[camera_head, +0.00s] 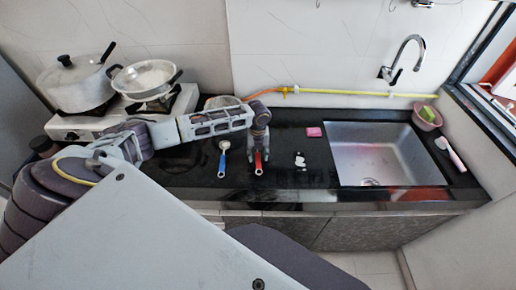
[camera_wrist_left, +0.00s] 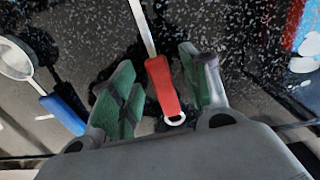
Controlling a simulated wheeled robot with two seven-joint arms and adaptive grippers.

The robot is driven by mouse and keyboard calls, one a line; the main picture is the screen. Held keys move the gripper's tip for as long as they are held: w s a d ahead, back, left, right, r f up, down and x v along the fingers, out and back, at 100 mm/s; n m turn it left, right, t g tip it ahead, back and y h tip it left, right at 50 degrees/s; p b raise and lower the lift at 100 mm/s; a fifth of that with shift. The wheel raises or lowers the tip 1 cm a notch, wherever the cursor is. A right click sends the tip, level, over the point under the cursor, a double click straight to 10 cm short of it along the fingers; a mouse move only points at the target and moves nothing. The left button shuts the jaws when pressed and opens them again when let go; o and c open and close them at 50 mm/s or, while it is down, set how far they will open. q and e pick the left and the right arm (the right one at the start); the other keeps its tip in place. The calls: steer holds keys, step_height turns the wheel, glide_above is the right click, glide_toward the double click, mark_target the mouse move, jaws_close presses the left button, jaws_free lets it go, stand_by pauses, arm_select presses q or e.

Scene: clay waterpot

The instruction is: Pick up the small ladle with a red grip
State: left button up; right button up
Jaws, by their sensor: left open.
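The ladle with a red grip (camera_head: 258,163) lies on the black counter, its grip toward the front edge. In the left wrist view its red grip (camera_wrist_left: 163,86) lies between the two fingers, with a ring at its near end and a pale shaft running away; its bowl is out of that view. My left gripper (camera_head: 258,146) is over this ladle. In the left wrist view the gripper (camera_wrist_left: 160,95) is open, its green-padded fingers apart on either side of the grip. I cannot tell the height gap. My right gripper is not in view.
A ladle with a blue grip (camera_head: 222,159) lies just left, also in the left wrist view (camera_wrist_left: 62,112). White pieces (camera_head: 300,160) and a pink block (camera_head: 314,132) lie to the right, before the sink (camera_head: 385,155). A stove with pots (camera_head: 78,84) stands left.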

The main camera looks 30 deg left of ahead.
mark_target(258, 156)
arm_select(q)
steer(key=shift+c, duration=0.3)
jaws_close()
steer(key=shift+r, duration=0.1)
step_height(258, 156, up, 10)
stand_by(0.9)
stand_by(0.4)
